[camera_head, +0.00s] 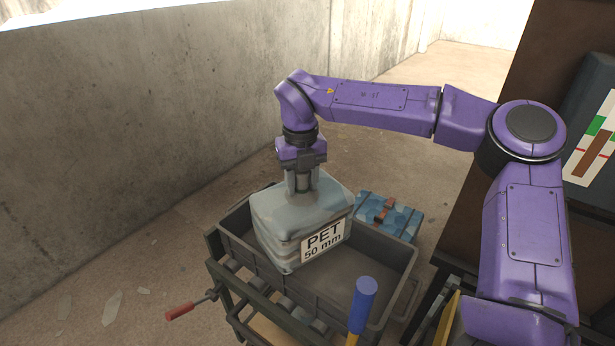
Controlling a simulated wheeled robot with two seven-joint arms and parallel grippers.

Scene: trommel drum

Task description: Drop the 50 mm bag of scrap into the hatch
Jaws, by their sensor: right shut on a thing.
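The bag of scrap (285,225) is a pale grey-blue block with a white label reading "PET 50 mm". It sits tilted in or just above the left part of a grey crate (385,262); I cannot tell whether it touches the crate floor. My right gripper (303,188) points down at the top of the bag and is shut on it. The fingertips are partly hidden by the bag. My left gripper is not in view. I cannot make out the hatch in this view.
The crate rests on a dark frame with a red-handled crank (180,311). A blue-topped yellow handle (362,305) rises at the front. A blue patterned box (400,216) lies behind the crate. A concrete wall (120,120) stands left. A dark cabinet with a coloured gauge (597,140) stands right.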

